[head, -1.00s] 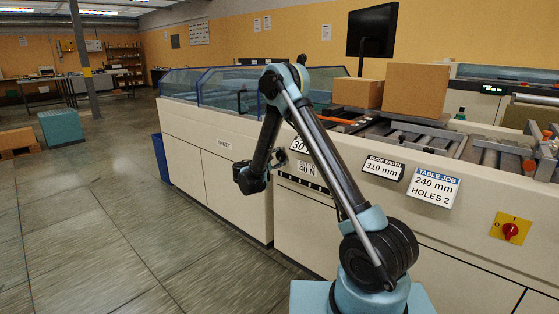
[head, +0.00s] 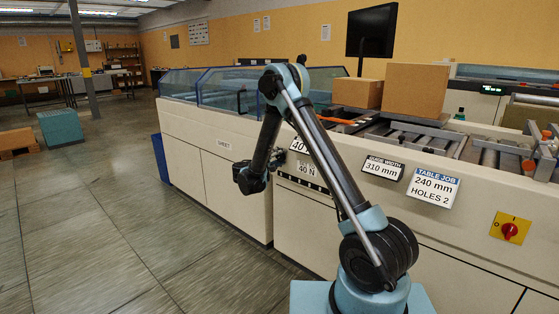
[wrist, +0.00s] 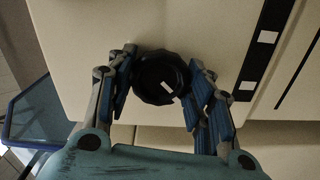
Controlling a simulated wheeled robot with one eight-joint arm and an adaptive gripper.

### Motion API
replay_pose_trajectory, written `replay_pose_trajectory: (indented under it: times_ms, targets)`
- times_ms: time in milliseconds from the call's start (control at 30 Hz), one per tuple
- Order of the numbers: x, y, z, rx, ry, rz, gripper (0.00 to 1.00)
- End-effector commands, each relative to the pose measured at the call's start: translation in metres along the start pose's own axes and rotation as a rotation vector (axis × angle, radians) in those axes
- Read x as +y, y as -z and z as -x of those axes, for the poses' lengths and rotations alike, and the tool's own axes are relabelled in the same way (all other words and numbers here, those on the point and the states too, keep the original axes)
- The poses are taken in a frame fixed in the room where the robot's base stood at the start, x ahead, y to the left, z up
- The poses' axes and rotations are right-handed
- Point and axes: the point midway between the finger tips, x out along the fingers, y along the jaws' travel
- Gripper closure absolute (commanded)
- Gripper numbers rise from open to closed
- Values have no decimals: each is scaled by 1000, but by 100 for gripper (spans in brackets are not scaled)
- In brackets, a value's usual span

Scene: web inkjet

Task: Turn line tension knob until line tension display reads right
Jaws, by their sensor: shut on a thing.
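The line tension knob (wrist: 152,74) is dark and round with a small pale mark on its face, in the middle of the wrist view. My gripper (wrist: 163,68) is shut on it, with one blue-padded finger on each side. In the head view my gripper (head: 277,159) is at the cream machine front, and the knob is mostly hidden there. The line tension display (head: 298,146) shows "40", with its right end covered by my arm. Below it a label (head: 307,169) reads "40 N".
A guide width sign (head: 383,168) reads 310 mm and a table job sign (head: 433,187) reads 240 mm, holes 2. A red switch on a yellow plate (head: 510,230) is at the right. Cardboard boxes (head: 416,91) stand on the machine.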

Motion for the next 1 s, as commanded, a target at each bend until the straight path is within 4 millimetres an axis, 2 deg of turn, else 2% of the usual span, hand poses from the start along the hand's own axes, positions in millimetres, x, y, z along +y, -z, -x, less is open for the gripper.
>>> replay_pose_trajectory:
  times_ms: [300,833,867,900,933,1000]
  targets:
    - [-2,-2,0,-4,5,-129,76]
    - [-2,-1,0,-3,5,-156,76]
    - [-2,-1,0,-3,5,-156,50]
    - [-2,-1,0,-3,5,-155,41]
    - [-2,-1,0,-2,4,-155,35]
    - [-2,-1,1,-2,4,-155,32]
